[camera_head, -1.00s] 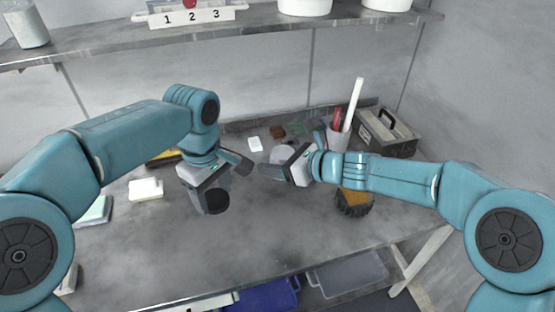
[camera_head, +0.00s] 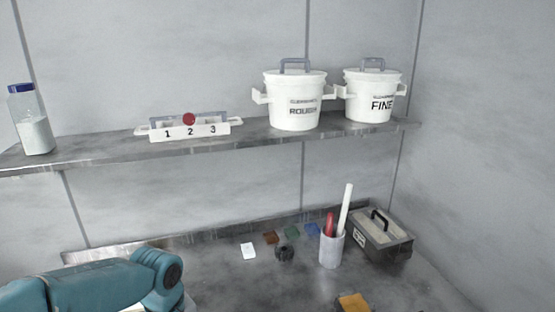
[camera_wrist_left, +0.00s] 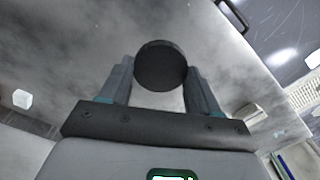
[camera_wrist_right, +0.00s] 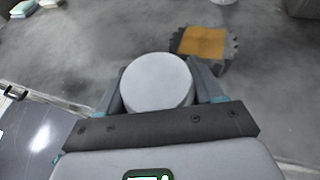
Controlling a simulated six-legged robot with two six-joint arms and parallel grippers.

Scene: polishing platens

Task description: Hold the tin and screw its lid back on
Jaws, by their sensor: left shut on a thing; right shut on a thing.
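My left gripper (camera_wrist_left: 160,85) is shut on a dark round thing, apparently the tin (camera_wrist_left: 161,65), in the left wrist view. Its flat round end faces the camera between the fingers. My right gripper (camera_wrist_right: 158,88) is shut on a pale grey round thing, apparently the lid (camera_wrist_right: 156,82), in the right wrist view. The pictures do not settle for certain which is tin and which is lid. The two pieces are apart, each in its own gripper. Neither gripper nor piece shows in the head view, where only part of my left arm is visible.
An orange-topped dark block (camera_wrist_right: 203,44) lies on the bench near the right gripper. A cup with sticks (camera_head: 331,247) and a grey toolbox (camera_head: 381,235) stand at the back right. White buckets (camera_head: 296,100) and a numbered rack (camera_head: 188,127) stand on the shelf.

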